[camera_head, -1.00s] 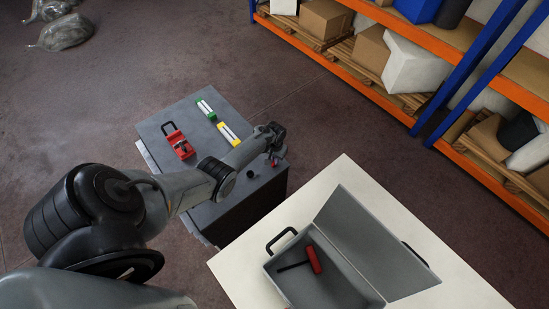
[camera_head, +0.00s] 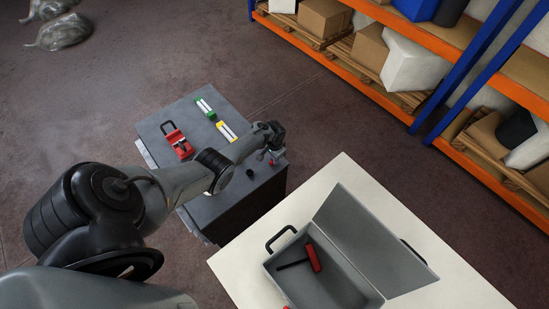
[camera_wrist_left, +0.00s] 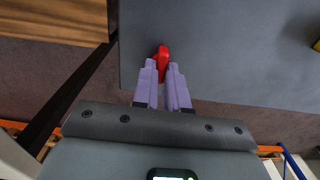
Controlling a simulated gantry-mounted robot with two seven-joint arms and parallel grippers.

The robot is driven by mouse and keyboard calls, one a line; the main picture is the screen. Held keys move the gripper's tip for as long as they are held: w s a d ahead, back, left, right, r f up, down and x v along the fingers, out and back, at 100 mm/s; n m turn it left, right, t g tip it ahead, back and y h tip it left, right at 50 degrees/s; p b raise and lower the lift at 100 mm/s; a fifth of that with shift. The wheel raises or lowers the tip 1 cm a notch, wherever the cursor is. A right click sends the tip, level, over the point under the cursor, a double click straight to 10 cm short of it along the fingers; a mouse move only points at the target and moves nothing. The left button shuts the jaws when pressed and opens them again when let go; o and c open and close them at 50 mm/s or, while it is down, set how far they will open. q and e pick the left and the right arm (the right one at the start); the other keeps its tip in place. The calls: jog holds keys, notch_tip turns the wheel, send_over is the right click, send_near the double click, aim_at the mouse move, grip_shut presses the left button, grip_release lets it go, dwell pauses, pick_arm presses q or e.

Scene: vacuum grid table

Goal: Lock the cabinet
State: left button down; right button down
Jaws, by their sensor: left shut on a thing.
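The grey cabinet (camera_head: 195,118) stands left of the white table, and its flat top faces up. My left gripper (camera_head: 272,156) is over the cabinet's right-hand edge. In the left wrist view its purple fingers (camera_wrist_left: 165,72) are shut on a small red piece (camera_wrist_left: 162,56) at the edge of a grey surface (camera_wrist_left: 215,45). Most of this red piece is hidden, so its shape and whether it is attached are unclear. A red padlock-like item (camera_head: 183,149) with a dark shackle lies on the cabinet top. My right gripper is not in view.
A green-and-white item (camera_head: 205,108) and a yellow-and-white item (camera_head: 227,131) lie on the cabinet top, near a small black knob (camera_head: 250,172). An open grey toolbox (camera_head: 345,287) with a red-handled tool (camera_head: 313,258) sits on the white table (camera_head: 240,267). Orange shelving (camera_head: 365,85) stands behind.

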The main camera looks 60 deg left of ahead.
pick_arm(q)
jog(key=c, duration=1.2)
grip_release()
jog(key=shift+o, duration=0.2)
notch_tip(320, 180, up, 11)
jog(key=p, duration=0.5)
jog(key=shift+f, duration=0.15)
